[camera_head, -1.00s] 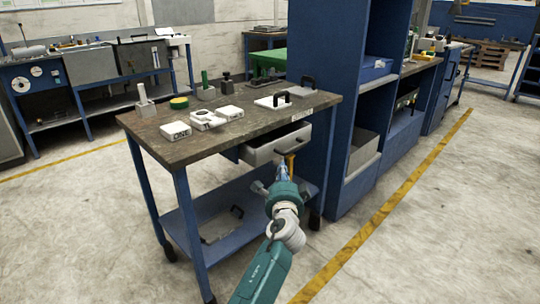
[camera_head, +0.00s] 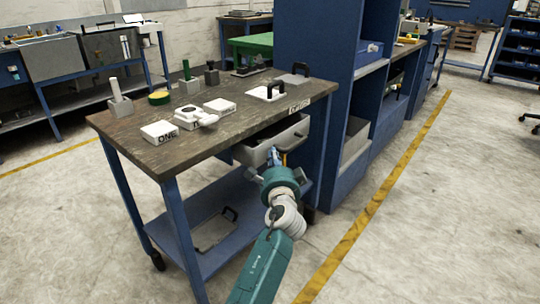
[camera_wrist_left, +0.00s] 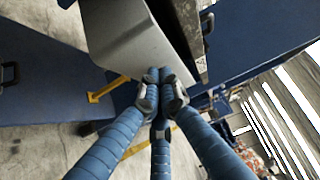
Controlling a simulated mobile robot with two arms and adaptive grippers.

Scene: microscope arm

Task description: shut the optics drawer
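The optics drawer (camera_head: 256,154) is a light grey box under the right end of the workbench top (camera_head: 150,150). My right gripper is not in view.
A tall blue shelf unit (camera_head: 310,70) stands right beside the bench. A blue lower shelf (camera_head: 215,205) lies beneath.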

